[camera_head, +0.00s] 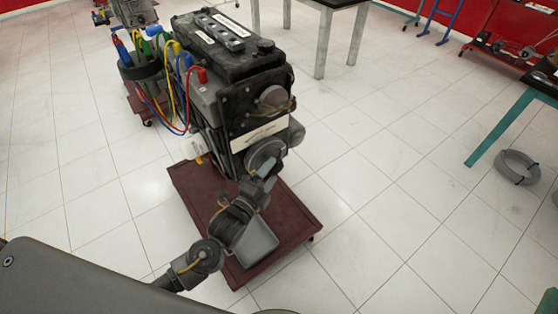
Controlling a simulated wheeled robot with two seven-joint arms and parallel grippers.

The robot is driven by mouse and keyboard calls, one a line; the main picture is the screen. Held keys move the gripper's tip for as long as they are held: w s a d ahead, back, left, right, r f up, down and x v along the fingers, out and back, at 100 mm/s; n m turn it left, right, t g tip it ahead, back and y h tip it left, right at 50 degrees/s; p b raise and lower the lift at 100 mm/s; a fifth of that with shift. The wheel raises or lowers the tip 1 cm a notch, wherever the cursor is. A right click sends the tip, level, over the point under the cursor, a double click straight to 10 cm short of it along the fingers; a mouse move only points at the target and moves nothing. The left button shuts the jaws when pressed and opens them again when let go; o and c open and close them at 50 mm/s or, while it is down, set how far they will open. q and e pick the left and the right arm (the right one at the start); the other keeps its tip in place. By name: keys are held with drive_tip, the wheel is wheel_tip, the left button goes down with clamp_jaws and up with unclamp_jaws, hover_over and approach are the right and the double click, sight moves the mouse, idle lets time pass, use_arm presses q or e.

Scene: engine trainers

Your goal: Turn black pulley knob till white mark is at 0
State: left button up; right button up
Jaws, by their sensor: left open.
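The engine trainer (265,92) is a dark engine block on a dark red wheeled platform (288,215). A round pulley (265,153), apparently the black pulley knob, is low on the block's front face. Its lower part is hidden by my gripper. My left gripper (264,176) is open, with its fingers at the pulley's lower edge. I cannot tell whether they touch it. The white mark and the 0 cannot be made out. My right gripper is not in view.
Red, blue and yellow cables (172,88) hang at the block's left side by a black holder (141,70). A table (333,38) stands behind. A grey hose coil (517,167) lies at the right. The tiled floor right of the platform is mostly clear.

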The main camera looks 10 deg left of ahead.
sight(279, 163)
use_arm(q)
drive_tip(key=x, duration=0.5)
drive_tip(key=shift+w, duration=0.1)
